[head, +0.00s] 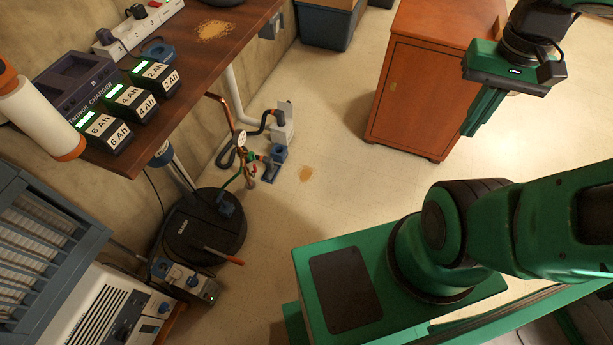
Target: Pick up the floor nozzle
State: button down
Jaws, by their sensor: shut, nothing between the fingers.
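A small blue-grey piece with a round blue collar (273,166) lies on the floor left of centre, beside thin pipes and a hose. It looks like the floor nozzle, but it is too small to be sure. My gripper (470,132) is at the upper right, in front of the wooden cabinet, pointing down and left. Its green fingers are together with nothing between them. It is well apart from the blue-grey piece.
A wooden cabinet (428,75) stands right of the blue-grey piece. A workbench (190,72) with several battery packs overhangs the left side. A black round device (203,243) and a grey-white pump-like unit (283,124) stand nearby.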

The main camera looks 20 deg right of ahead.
aim_at(269, 174)
jog(key=u, duration=2.05)
jog(key=k, duration=0.65)
jog(key=z, duration=1.5)
jog(key=i, duration=0.9)
jog(key=z, duration=0.05)
